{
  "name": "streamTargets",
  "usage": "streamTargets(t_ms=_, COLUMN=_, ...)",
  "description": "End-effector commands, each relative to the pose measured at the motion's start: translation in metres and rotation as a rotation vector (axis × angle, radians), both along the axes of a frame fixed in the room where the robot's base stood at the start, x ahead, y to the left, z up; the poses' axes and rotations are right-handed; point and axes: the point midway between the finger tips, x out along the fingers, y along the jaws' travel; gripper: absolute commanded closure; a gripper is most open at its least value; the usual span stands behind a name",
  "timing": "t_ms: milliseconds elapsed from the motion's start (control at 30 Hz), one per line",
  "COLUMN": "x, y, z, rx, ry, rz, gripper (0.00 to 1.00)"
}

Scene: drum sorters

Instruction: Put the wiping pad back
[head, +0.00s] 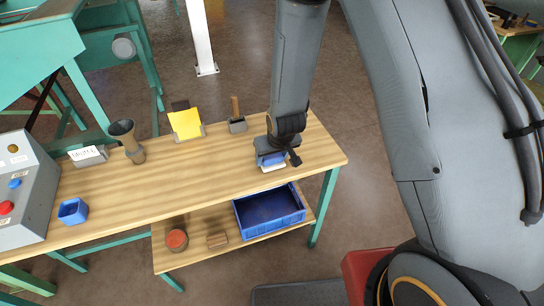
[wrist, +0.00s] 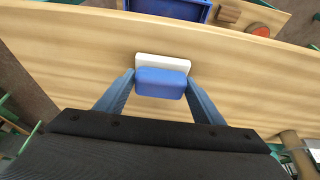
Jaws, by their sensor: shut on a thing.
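The wiping pad (wrist: 162,83) has a blue body on a white base. My gripper (wrist: 160,79) is shut on its blue body, one finger at each side. In the head view the pad (head: 273,165) shows under my gripper (head: 271,158), over the right end of the wooden bench top (head: 190,178). The white base faces the bench. I cannot tell whether it touches the wood or hangs just above it.
On the bench stand a grey holder with a wooden handle (head: 237,123), a yellow card (head: 186,124), a funnel-topped piece (head: 127,141), a label block (head: 88,156), a small blue bin (head: 73,211) and a control box (head: 22,187). A blue crate (head: 270,228) sits on the lower shelf.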

Motion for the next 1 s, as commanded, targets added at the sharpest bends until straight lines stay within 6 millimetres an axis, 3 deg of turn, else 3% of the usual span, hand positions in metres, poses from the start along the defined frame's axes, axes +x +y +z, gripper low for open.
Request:
streamTargets(t_ms=167, x=0.000, y=0.000, z=-0.003, rx=0.000, ry=0.000, rz=0.000, gripper=0.62)
streamTargets(t_ms=200, x=0.000, y=0.000, z=-0.004, rx=0.000, ry=0.000, rz=0.000, gripper=0.36)
streamTargets(t_ms=300, x=0.000, y=0.000, z=-0.003, rx=0.000, ry=0.000, rz=0.000, gripper=0.20)
streamTargets(t_ms=733, x=0.000, y=0.000, z=-0.002, rx=0.000, ry=0.001, rz=0.000, gripper=0.19)
streamTargets(t_ms=1000, x=-0.005, y=-0.002, z=0.016, rx=0.001, ry=-0.003, rz=0.000, gripper=0.19)
